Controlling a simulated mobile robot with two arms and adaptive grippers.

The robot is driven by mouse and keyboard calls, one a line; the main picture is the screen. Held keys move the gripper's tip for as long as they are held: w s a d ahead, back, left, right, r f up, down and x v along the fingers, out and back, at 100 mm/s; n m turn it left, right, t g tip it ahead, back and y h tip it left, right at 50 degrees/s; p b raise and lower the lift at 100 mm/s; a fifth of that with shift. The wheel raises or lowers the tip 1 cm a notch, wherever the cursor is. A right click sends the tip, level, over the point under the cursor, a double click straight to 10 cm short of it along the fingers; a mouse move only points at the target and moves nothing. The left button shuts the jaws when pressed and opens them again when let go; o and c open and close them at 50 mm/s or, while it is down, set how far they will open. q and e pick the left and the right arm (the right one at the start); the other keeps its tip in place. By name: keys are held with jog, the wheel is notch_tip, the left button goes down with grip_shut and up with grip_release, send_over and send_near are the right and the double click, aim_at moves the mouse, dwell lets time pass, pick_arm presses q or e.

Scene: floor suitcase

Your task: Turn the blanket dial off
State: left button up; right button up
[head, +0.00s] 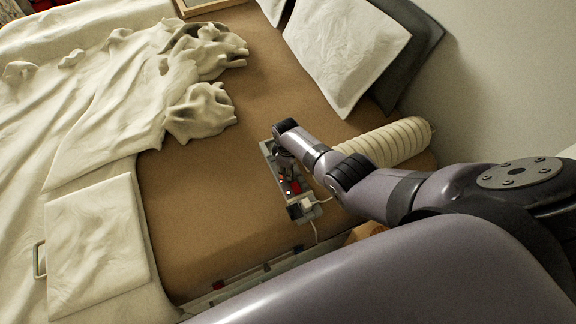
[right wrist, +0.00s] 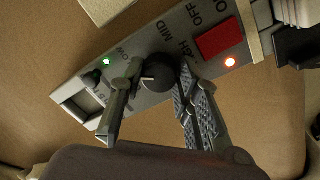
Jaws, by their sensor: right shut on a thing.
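A grey control panel (head: 269,156) lies on the brown mattress in the head view. In the right wrist view the panel (right wrist: 147,100) runs diagonally, with LOW, MID, HIGH and OFF lettering. The dark round blanket dial (right wrist: 157,76) has a small white mark toward the left of the picture. My right gripper (right wrist: 158,70) is shut on the dial, one finger on either side. In the head view my right gripper (head: 284,160) is over the panel and hides the dial. My left gripper is not in view.
A ribbed cream roll (head: 400,140), pillow (head: 345,45) and crumpled blanket (head: 110,105) lie around. White plug (head: 306,205) beside the panel.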

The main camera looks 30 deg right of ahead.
jog(key=n, duration=0.6)
jog(key=shift+n, duration=0.3)
dwell(0.4)
jog(key=o, duration=1.2)
jog(key=r, duration=1.2)
jog(key=shift+s, duration=0.35)
